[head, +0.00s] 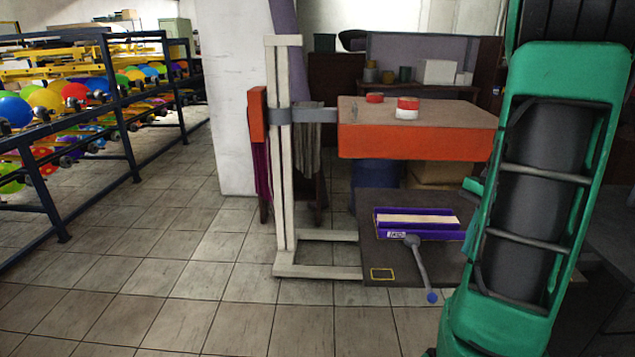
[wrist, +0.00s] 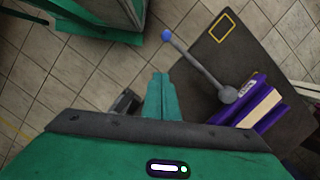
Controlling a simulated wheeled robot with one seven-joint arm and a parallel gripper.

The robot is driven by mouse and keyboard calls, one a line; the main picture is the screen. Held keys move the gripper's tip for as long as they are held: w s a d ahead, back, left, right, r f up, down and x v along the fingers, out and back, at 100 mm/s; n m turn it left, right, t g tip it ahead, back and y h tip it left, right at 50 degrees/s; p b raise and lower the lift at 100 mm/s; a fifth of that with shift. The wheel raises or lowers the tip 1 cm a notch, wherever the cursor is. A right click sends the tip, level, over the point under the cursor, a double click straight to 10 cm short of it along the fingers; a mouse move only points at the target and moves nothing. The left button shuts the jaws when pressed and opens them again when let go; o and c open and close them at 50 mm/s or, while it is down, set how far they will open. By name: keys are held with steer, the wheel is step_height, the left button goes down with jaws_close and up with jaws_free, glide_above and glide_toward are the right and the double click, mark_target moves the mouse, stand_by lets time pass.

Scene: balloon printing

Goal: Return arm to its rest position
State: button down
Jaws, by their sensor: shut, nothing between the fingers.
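My gripper (wrist: 159,80) shows in the wrist view as two green fingers closed together, with nothing between them. It points over the tiled floor, beside the dark board (wrist: 218,60) that carries a grey lever (wrist: 197,68) with a blue knob. The fingers appear apart from the lever. In the head view my green arm stands folded tall at the right and hides part of the scene behind it. The lever (head: 419,265) is tilted there, with its blue knob toward the lower right. I cannot make out the fingertips clearly in the head view.
A purple tray (head: 398,235) with a light block lies on the board. An orange-sided table (head: 420,142) with red-and-white tins stands behind, beside a white post frame (head: 283,160). A dark rack (head: 125,130) of balloons stands at left. The floor between is clear.

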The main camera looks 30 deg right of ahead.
steer(key=s+a+r+n+h, duration=0.1)
steer(key=s+a+n, duration=0.2)
steer(key=a, duration=0.7)
steer(key=s+a+r+n+h, duration=0.1)
steer(key=s+a+n, duration=0.3)
steer(key=a+n, duration=0.4)
steer(key=shift+a+r, duration=0.2)
steer(key=shift+a, duration=0.95)
steer(key=shift+s+d, duration=0.1)
steer(key=shift+s, duration=0.05)
